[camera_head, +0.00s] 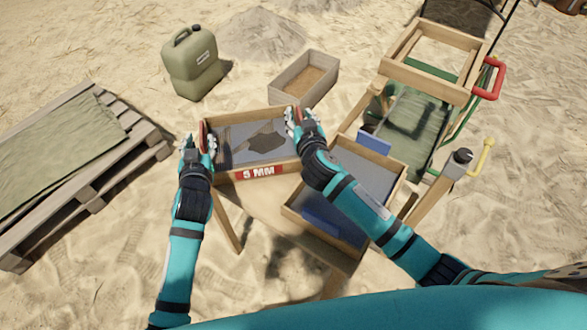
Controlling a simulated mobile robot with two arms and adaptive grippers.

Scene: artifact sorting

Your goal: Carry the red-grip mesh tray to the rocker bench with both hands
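The mesh tray (225,177) has a wooden frame, a grey mesh floor with a dark patch, and a red "5 MM" label on its front. It is over the wooden table, and I cannot tell whether it touches it. Red grips show at its left and right ends. My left gripper (199,144) is at the left grip and my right gripper (299,121) at the right grip. The fingers partly hide the grips, and their closure is unclear. A wooden frame stand with a red handle, probably the rocker bench (400,58), stands at the right.
A second mesh tray (385,210) with blue grips lies under my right forearm on the table (250,205). A wooden box of sand (284,98) and a green canister (191,65) stand behind. A pallet with cloth (100,193) is at the left.

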